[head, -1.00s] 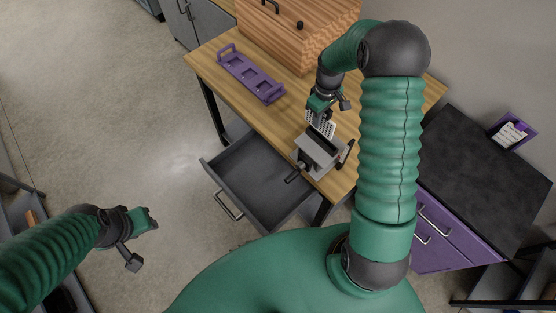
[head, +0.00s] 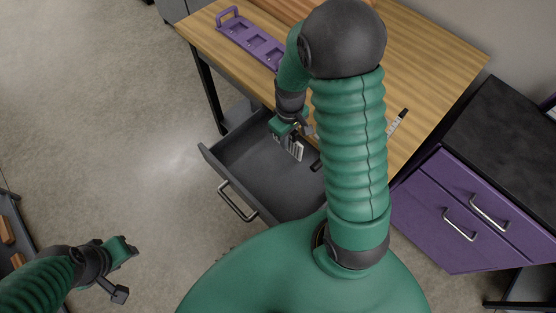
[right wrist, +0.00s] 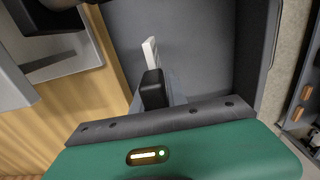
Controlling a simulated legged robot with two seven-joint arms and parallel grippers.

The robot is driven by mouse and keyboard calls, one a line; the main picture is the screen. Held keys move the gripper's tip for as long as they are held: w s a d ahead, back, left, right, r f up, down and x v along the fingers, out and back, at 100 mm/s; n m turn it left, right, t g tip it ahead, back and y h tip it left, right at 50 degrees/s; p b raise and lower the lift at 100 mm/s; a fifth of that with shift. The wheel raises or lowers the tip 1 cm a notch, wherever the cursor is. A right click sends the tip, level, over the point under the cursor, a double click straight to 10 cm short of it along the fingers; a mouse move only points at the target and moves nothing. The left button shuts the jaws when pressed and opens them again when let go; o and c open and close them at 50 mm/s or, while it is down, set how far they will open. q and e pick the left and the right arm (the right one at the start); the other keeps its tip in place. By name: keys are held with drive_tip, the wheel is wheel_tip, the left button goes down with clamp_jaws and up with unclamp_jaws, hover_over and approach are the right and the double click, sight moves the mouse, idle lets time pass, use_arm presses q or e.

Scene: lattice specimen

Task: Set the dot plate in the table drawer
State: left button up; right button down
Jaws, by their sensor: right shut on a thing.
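The dot plate (head: 293,149) is a thin white plate with dark marks. My right gripper (head: 290,132) is shut on it and holds it upright over the open drawer, near the table edge. In the right wrist view the plate (right wrist: 150,50) shows nearly edge-on beyond the dark finger (right wrist: 152,90), with the grey drawer floor behind it. I cannot tell whether the plate touches the drawer. My left gripper (head: 120,270) is open and empty at the lower left, away from the table.
The wooden table (head: 425,75) carries a purple tray with square recesses (head: 250,40). A grey vise (right wrist: 75,60) stands on the table beside the drawer, mostly hidden by my right arm in the head view. A purple cabinet (head: 450,215) stands at the right.

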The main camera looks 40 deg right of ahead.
sight(288, 150)
drive_tip(key=f, duration=0.7)
drive_tip(key=shift+s+f, duration=0.35)
drive_tip(key=shift+w+f, duration=0.15)
drive_tip(key=shift+f, duration=0.2)
use_arm(q)
drive_tip(key=shift+s+f, duration=0.1)
drive_tip(key=shift+s, duration=0.15)
use_arm(e)
drive_tip(key=c, duration=1.3)
unclamp_jaws()
